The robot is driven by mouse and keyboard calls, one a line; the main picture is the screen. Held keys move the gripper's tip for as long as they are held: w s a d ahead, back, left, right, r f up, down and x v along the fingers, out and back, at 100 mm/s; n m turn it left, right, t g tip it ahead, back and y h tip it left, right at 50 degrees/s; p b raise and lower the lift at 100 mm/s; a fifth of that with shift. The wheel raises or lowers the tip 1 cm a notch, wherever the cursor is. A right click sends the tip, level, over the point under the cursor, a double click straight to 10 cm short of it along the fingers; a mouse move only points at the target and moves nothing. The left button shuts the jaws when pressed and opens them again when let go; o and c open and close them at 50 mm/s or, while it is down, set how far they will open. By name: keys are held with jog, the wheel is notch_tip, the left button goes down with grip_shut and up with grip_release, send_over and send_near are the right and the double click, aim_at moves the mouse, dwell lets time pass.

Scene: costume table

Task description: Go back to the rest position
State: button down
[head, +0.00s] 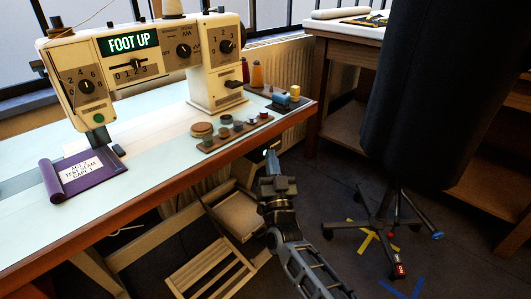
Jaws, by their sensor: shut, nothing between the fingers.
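My gripper (271,152) is at the end of my arm, in the middle of the head view. It is off the front edge of the table (148,201), at the right, apart from the things on the top. Its fingers are small and dark in this view; they are shut, and I see nothing held in them. My arm reaches up from the bottom of the view.
A sewing machine (160,62) with a "FOOT UP" display stands on the table. Purple cloth (95,185) lies under its needle end. A small tray (235,133) sits near the front edge. A chair (235,215) is below. A wheeled dark stand (425,95) is at right.

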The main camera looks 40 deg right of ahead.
jog(key=shift+s, duration=0.85)
jog(key=shift+p, duration=0.3)
jog(key=s+p, duration=0.1)
jog(key=s, duration=0.5)
jog(key=shift+d, duration=0.15)
dwell(1.0)
